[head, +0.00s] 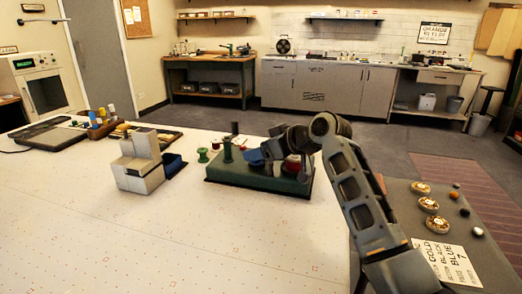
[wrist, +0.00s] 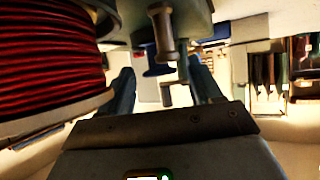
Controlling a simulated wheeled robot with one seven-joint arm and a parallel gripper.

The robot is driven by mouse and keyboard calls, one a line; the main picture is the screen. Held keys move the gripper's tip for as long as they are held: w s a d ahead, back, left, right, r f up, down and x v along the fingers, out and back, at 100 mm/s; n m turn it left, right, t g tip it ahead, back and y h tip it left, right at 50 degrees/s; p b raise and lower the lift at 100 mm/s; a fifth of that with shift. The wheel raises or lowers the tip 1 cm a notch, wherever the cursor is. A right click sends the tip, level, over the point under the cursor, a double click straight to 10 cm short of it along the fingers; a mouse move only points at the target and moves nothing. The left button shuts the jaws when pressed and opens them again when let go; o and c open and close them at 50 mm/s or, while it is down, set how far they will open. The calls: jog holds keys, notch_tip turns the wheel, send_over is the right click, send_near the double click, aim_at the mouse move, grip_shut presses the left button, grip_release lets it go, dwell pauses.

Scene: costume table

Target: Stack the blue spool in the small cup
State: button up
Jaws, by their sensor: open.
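My gripper (head: 268,151) is over the green stand (head: 260,181) on the table in the head view. In the wrist view my gripper (wrist: 160,80) has its two dark fingers spread apart, with nothing clearly held between them. A bluish shape (head: 253,157) shows beside the gripper in the head view; I cannot tell whether it is the blue spool or part of a finger. A small dark blue patch (wrist: 157,70) shows beyond the fingers in the wrist view. A dark blue open container (head: 174,164) stands left of the stand; I cannot tell whether it is the small cup.
A red spool (wrist: 50,60) is very close on the left in the wrist view. A metal peg (wrist: 164,32) hangs into view near the fingers. A green spool (head: 203,155) and grey blocks (head: 139,164) stand left of the stand. The front table surface is clear.

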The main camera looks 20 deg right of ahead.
jog(key=shift+r, duration=0.35)
jog(key=shift+s+d+r, duration=0.1)
jog(key=shift+s+d, duration=0.1)
jog(key=shift+s, duration=0.1)
jog(key=b+v, duration=0.1)
jog(key=v, duration=1)
jog(key=shift+r, duration=0.1)
